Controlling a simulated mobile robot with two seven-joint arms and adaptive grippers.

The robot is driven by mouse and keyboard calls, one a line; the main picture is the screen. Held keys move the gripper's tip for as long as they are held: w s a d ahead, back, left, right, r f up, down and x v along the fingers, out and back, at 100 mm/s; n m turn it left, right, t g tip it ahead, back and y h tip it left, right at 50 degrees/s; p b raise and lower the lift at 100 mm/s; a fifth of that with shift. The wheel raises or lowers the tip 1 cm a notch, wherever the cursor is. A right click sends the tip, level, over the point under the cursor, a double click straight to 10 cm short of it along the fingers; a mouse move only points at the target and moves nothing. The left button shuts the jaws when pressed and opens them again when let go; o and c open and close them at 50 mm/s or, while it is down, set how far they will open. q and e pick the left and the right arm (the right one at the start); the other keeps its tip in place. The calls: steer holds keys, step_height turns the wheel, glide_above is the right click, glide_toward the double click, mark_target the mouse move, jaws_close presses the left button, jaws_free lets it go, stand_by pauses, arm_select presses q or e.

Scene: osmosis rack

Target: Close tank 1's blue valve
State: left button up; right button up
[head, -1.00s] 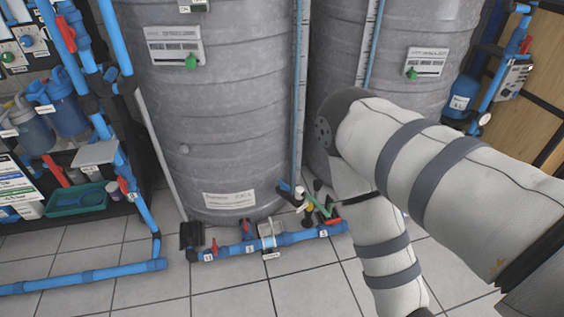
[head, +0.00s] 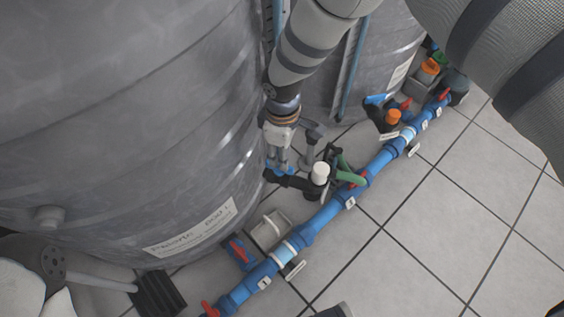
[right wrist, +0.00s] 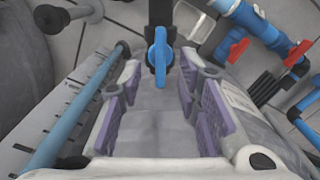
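The blue valve handle (head: 277,172) sits on a dark fitting low on the side of the large grey tank (head: 150,120). In the right wrist view the blue handle (right wrist: 160,56) points along the gripper, between the finger ends. My right gripper (head: 283,158) comes down from above beside the tank. In the right wrist view its two purple-padded fingers (right wrist: 160,80) are spread apart, one on each side of the handle, with visible gaps. In the head view the gripper partly hides the handle.
A blue floor pipe (head: 325,215) with red handles runs diagonally past the tank. A second grey tank (head: 385,60) is behind. The tiled floor (head: 440,220) at right is clear.

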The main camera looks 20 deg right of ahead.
step_height(320, 180, down, 5)
steer(key=shift+s+d+r+b, duration=0.15)
steer(key=shift+b, duration=0.5)
arm_select(q)
steer(key=shift+s+d+f, duration=0.25)
steer(key=shift+s+f, duration=0.2)
steer(key=shift+f, duration=0.25)
arm_select(e)
jaws_close()
arm_select(q)
steer(key=shift+w, duration=0.1)
